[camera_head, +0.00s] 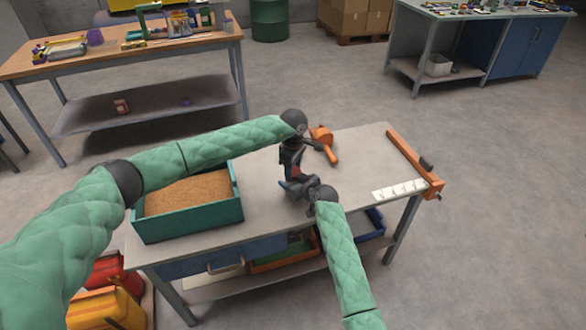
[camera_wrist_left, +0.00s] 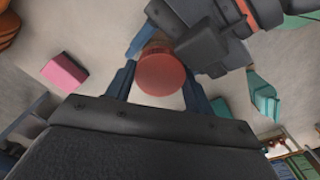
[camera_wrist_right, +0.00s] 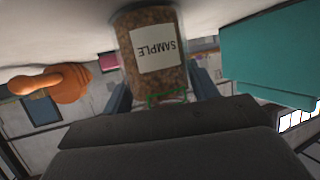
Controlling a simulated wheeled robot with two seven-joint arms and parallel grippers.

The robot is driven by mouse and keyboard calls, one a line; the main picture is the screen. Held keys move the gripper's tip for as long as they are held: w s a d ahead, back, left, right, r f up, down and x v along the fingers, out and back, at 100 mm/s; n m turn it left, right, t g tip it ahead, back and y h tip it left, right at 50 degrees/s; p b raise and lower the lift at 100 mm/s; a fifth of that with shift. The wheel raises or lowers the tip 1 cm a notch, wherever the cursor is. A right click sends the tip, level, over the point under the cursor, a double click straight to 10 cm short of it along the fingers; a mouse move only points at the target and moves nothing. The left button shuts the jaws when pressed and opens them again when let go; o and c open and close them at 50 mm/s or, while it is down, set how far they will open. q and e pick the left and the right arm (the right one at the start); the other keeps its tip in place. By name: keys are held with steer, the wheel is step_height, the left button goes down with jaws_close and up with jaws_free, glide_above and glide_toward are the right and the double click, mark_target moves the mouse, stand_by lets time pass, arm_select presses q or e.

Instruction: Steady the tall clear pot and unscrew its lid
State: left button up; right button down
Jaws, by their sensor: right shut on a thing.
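The clear pot (camera_wrist_right: 160,60) holds brown grain and bears a white SAMPLE label, upside down in the right wrist view. My right gripper (camera_head: 299,190) is shut on its sides. The pot's red lid (camera_wrist_left: 160,72) shows from above in the left wrist view. My left gripper (camera_head: 294,168) points down over the pot, with one finger on each side of the lid. Its fingers look very close to the lid's rim but not closed on it. In the head view the grippers hide most of the pot.
A teal tub of grain (camera_head: 188,222) stands on the bench left of the grippers. An orange scoop (camera_head: 324,143) lies behind them. White labels (camera_head: 399,190) and an orange bar (camera_head: 412,160) are at the right. A pink block (camera_wrist_left: 65,73) lies nearby. Bare bench lies between.

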arm_select(q)
steer(key=o, duration=1)
steer(key=shift+r, duration=0.1)
steer(key=shift+r, duration=2.2)
arm_select(e)
steer(key=shift+c, duration=1.8)
jaws_free()
arm_select(q)
steer(key=shift+f, duration=0.1)
arm_select(e)
steer(key=shift+s+d, duration=0.1)
steer(key=shift+s, duration=0.05)
